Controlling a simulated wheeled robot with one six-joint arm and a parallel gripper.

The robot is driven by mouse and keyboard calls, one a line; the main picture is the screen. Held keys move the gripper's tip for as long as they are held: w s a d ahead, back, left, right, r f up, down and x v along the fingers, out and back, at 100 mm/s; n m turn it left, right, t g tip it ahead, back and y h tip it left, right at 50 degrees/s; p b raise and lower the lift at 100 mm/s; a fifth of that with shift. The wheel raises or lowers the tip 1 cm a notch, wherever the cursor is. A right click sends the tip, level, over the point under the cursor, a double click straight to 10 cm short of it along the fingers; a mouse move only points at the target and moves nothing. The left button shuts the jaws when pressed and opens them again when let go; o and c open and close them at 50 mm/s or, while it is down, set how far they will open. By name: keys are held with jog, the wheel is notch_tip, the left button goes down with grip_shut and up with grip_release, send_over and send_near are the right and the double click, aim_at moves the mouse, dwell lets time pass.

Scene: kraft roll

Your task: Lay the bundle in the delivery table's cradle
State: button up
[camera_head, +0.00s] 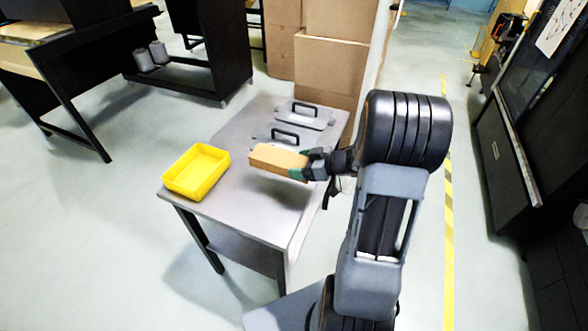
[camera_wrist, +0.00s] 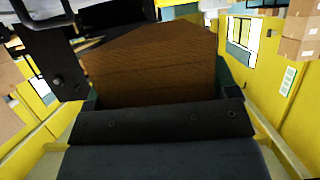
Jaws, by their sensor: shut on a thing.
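The bundle (camera_head: 274,157) is a brown, block-shaped piece. In the head view it is held over the grey table (camera_head: 229,206), its far end pointing left. My gripper (camera_head: 301,168), with green fingertips, is shut on its right end. In the wrist view the bundle (camera_wrist: 150,68) fills the middle, between the fingers. A shadow lies on the table below it, so it seems to be held above the top. I cannot make out a cradle for certain; an open yellow tray (camera_head: 196,172) sits at the table's left side, apart from the bundle.
Two grey plates with black handles lie at the table's back, a farther one (camera_head: 304,116) and a nearer one (camera_head: 268,132) partly behind the bundle. Cardboard boxes (camera_head: 325,66) stand behind the table. Black benches are at the back left. The table's front part is clear.

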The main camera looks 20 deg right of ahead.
jog(key=w+f, duration=0.2)
jog(key=f, duration=0.1)
jog(key=w+d+f, duration=0.1)
jog(key=w+f, duration=0.2)
jog(key=shift+w+d+b, duration=0.15)
jog(key=shift+d+b, duration=0.05)
jog(key=shift+b, duration=0.2)
jog(key=shift+w+f, duration=0.1)
jog(key=shift+f, duration=1.55)
jog(key=shift+f, duration=0.1)
jog(key=shift+f, duration=0.15)
jog(key=o, duration=1)
